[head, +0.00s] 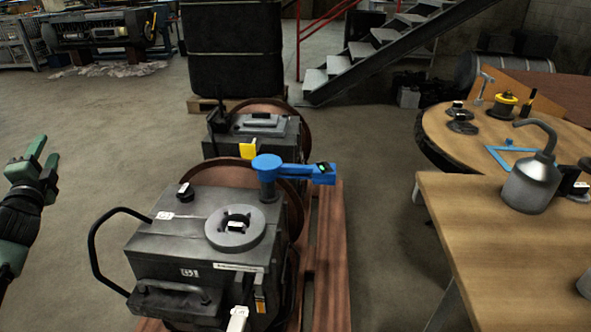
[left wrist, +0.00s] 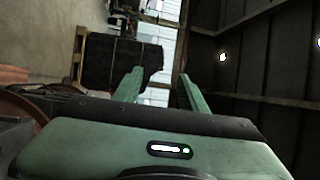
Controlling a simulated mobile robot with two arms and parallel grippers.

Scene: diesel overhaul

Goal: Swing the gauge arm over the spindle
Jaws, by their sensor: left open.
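The blue gauge arm (head: 300,172) sits on a short post at the back right corner of the nearer dark grey machine (head: 170,238). It points right, out past the machine's edge, with a small dark piece showing green at its tip. A round grey disc with a dark centre (head: 235,228), seemingly the spindle, lies on the machine's top; the arm is not over it. My left gripper (head: 43,160) is at the far left of the head view, open and empty, well apart from the machine. Its two green fingers also show spread in the left wrist view (left wrist: 158,90). My right gripper is not seen.
The machine stands on a reddish pallet (head: 331,255), with a second machine (head: 262,133) behind. A black loop handle (head: 95,238) sticks out on its left side. A wooden table (head: 480,235) with a metal oil can (head: 532,182) stands right. Floor between is clear.

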